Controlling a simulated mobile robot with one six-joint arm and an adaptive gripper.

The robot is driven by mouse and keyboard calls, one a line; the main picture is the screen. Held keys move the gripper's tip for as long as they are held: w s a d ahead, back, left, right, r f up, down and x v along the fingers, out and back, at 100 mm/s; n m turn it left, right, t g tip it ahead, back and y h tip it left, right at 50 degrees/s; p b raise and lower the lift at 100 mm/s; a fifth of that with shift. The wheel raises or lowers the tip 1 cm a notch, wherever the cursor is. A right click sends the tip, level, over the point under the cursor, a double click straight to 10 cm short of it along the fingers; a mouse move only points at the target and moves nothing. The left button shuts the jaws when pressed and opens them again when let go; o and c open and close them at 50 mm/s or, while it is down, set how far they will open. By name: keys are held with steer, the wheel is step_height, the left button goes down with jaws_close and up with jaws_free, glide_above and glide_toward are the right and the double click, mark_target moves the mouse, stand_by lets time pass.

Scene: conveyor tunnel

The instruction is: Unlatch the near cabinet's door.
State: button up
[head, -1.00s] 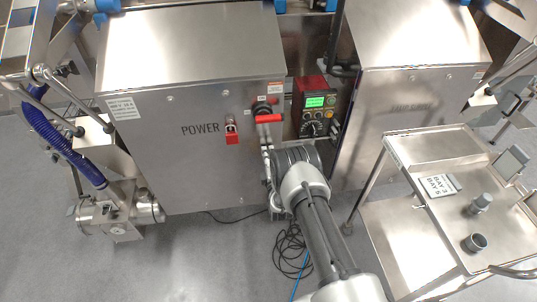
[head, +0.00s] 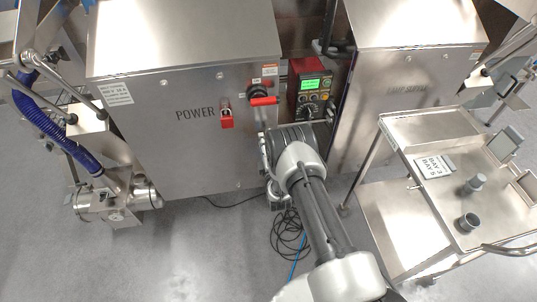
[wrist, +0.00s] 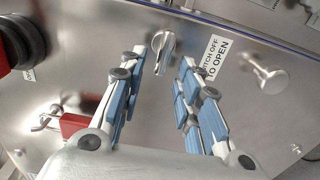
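The cabinet marked POWER (head: 150,140) has a closed steel door. A small metal latch (wrist: 163,45) shows on it in the wrist view, beside a label reading "…ITCH OFF TO OPEN" (wrist: 213,55). My gripper (wrist: 159,64) is open and empty, its blue-padded fingers on either side of the latch in the picture. I cannot tell whether they touch it. In the head view my arm hides the latch. A rotary switch with a red handle (head: 263,101) lies horizontal above my gripper. A red padlock (head: 227,120) hangs on the door to the left.
A round metal knob (wrist: 268,76) stands out on the right in the wrist view. A control box with a green screen (head: 309,90) sits between the two cabinets. A steel cart (head: 400,160) stands at the right. Loose cables (head: 290,235) lie on the floor below my arm.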

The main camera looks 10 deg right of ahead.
steer(key=s, duration=0.9)
steer(key=shift+s, duration=0.15)
stand_by(0.9)
